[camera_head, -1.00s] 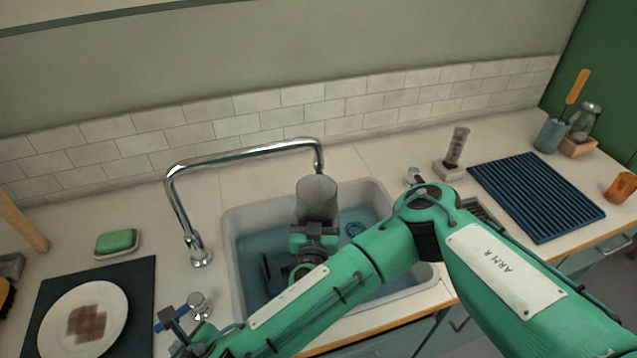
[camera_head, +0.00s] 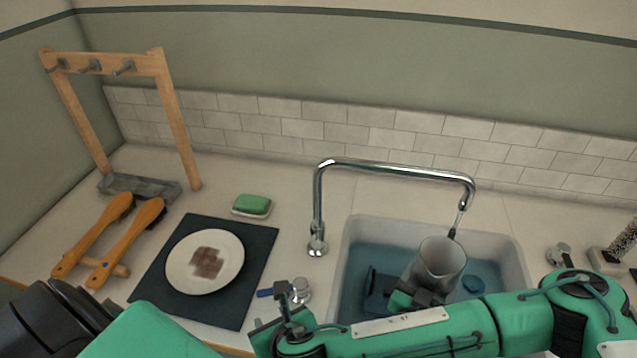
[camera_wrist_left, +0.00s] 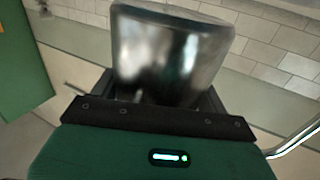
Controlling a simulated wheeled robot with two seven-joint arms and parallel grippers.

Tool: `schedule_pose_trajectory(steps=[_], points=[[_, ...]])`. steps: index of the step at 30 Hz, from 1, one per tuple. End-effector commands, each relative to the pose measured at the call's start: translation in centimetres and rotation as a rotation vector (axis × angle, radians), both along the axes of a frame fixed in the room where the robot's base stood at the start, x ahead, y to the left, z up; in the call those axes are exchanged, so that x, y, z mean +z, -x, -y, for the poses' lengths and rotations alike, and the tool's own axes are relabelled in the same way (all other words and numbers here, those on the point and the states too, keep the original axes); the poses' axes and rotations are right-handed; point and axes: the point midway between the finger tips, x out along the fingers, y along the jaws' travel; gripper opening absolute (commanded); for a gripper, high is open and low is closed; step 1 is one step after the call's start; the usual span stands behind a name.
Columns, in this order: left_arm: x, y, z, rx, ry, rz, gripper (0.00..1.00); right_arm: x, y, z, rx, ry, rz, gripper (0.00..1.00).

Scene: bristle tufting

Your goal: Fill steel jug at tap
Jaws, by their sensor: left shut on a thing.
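The steel jug (camera_head: 440,262) is upright over the sink (camera_head: 352,240), its mouth below the spout of the chrome tap (camera_head: 395,168). My left gripper (camera_head: 418,298) is shut on the jug; the jug's side also fills the left wrist view (camera_wrist_left: 170,55). A thin glassy streak (camera_head: 457,224) hangs from the spout to the jug's back rim; I cannot tell surely that it is running water. The jug's inside level is not clear. My right gripper (camera_head: 280,322) is at the tap valve (camera_head: 298,290) with the blue lever (camera_head: 272,291); its fingertips are too unclear to read.
A plate (camera_head: 190,278) with a brown patch lies on a dark mat (camera_head: 258,255). A green sponge (camera_head: 252,204) sits behind it. Two wooden-handled brushes (camera_head: 125,243) and a wooden hook rack (camera_head: 172,110) stand left. My right forearm crosses the sink's front.

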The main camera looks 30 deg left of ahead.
Motion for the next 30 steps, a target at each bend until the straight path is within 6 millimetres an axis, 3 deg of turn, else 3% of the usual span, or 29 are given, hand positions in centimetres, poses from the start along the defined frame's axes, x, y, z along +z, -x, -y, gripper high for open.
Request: schedule_pose_trajectory(steps=[4,7,12,18,24,30], points=[[0.2,0.0,0.0,0.000,0.001,0.003,0.44,0.8,-0.3,-1.2,0.019,-0.054,0.002,0.38],[0.2,0.0,0.0,0.000,0.001,0.003,0.44,2.4,-0.6,-3.3,0.059,-0.149,0.004,0.38],[0.2,0.0,0.0,0.000,0.001,0.004,0.44,6.4,-0.9,-7.7,0.193,-0.361,0.014,0.38],[0.2,0.0,0.0,0.000,0.001,0.004,0.44,10.8,-0.2,-11.3,0.406,-0.543,0.038,0.38],[0.2,0.0,0.0,0.000,0.001,0.004,0.44,13.6,0.8,-13.0,0.648,-0.621,0.070,0.38],[0.2,0.0,0.0,0.000,0.001,0.004,0.44,14.0,1.5,-13.3,0.892,-0.585,0.101,0.38]])
